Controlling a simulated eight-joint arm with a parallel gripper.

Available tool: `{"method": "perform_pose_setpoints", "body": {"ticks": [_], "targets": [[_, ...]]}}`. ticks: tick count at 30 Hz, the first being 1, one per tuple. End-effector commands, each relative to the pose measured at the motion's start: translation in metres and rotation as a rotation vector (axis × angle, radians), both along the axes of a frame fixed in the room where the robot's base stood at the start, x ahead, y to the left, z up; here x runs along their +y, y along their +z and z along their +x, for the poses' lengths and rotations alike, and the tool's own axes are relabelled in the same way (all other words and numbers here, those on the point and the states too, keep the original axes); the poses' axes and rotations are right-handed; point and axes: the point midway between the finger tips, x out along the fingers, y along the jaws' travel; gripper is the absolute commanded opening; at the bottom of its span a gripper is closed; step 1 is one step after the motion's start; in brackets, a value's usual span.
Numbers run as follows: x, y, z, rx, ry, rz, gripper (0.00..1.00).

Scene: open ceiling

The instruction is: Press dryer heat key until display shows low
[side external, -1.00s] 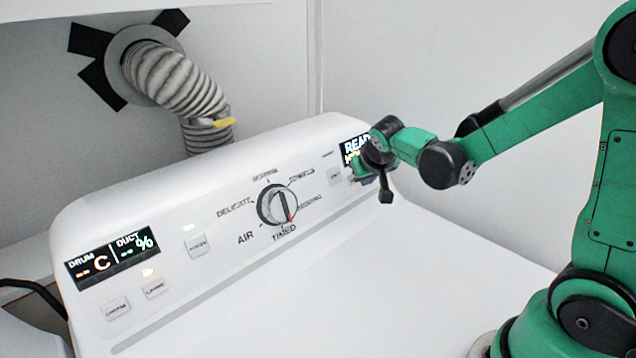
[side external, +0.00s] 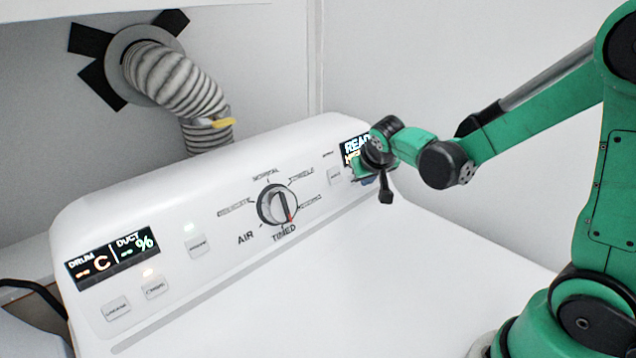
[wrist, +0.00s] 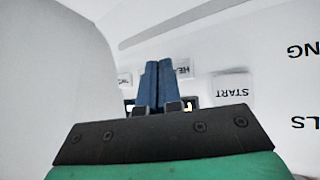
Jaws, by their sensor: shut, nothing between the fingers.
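My gripper (side external: 368,180) is shut and empty at the right end of the white dryer panel. In the wrist view its two blue fingers (wrist: 158,85) lie together over the heat key (wrist: 183,68), whose visible letters read upside down "HE"; the rest is hidden. I cannot tell whether the fingertips touch it. Slivers of a lit display (wrist: 191,102) show beside the fingers.
The start key (wrist: 232,86) sits beside the fingers. A round dial (side external: 277,205), several other keys (side external: 197,246) and a drum and duct display (side external: 113,258) are on the panel. A ribbed hose (side external: 175,82) stands behind. The white top in front is clear.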

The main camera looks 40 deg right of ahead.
Motion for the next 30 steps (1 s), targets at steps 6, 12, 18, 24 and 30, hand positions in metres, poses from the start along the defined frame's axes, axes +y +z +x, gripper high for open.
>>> {"method": "perform_pose_setpoints", "body": {"ticks": [6, 12, 18, 24, 30], "targets": [[0.0, -0.001, 0.003, 0.0, 0.0, 0.0, 0.0], [0.0, -0.003, 0.008, 0.0, 0.0, 0.0, 0.0], [0.0, -0.003, 0.008, 0.0, 0.0, 0.0, 0.0], [0.0, -0.003, 0.009, 0.0, 0.0, 0.0, 0.0], [0.0, -0.004, 0.011, 0.0, 0.0, 0.0, 0.0]]}}
